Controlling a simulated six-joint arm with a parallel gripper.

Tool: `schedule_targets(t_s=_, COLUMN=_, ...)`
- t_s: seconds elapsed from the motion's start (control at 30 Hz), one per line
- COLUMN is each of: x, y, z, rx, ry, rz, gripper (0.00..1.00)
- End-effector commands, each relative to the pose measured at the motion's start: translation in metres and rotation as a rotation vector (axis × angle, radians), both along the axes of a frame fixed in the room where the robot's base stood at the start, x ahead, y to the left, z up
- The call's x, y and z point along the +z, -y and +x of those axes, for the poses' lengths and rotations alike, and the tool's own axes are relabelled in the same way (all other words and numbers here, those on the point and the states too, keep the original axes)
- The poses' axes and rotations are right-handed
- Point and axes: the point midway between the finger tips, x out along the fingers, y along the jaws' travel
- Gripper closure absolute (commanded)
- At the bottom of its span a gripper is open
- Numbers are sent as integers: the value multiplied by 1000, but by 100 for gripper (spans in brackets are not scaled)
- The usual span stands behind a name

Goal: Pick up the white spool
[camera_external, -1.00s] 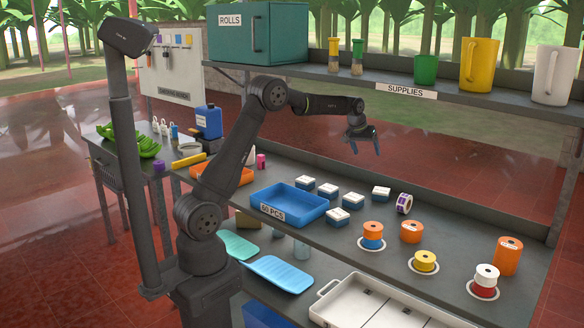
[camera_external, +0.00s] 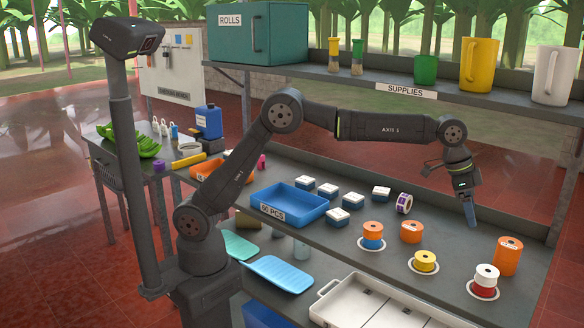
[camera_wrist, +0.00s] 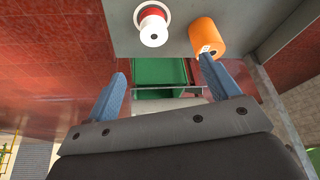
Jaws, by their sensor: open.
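The white spool (camera_external: 486,273) sits on top of a red spool (camera_external: 484,288) at the front right of the bench, on a white ring-shaped base. In the wrist view the white spool (camera_wrist: 154,32) shows at the top, left of the orange roll, with red showing around its edge. My gripper (camera_external: 470,218) is above the bench, up and slightly left of the spool, pointing down. In the wrist view my gripper (camera_wrist: 165,85) has its two blue fingers wide apart with nothing between them. The spool lies beyond the fingertips, untouched.
A tall orange roll (camera_external: 508,256) stands close beside the white spool, behind and to its right. A yellow spool (camera_external: 425,261) and an orange-blue stack (camera_external: 372,235) stand to the left. The supplies shelf (camera_external: 480,105) runs above the back of the bench.

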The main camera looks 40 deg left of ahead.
Motion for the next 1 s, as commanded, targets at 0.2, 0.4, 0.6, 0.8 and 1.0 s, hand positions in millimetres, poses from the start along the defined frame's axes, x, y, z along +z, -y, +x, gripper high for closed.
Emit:
schedule_targets(t_s=0.2, x=-14, y=13, z=-12, rx=-32, ry=2, rz=4, gripper=19)
schedule_targets(t_s=0.4, x=-54, y=29, z=-6, rx=-30, ry=2, rz=4, gripper=19)
schedule_targets(t_s=0.6, x=-91, y=44, z=-1, rx=-29, ry=1, rz=4, gripper=19)
schedule_targets(t_s=0.8, x=-110, y=51, z=2, rx=-29, ry=3, rz=2, gripper=19)
schedule_targets(t_s=1.0, x=-124, y=59, z=4, rx=-29, ry=2, rz=3, gripper=19)
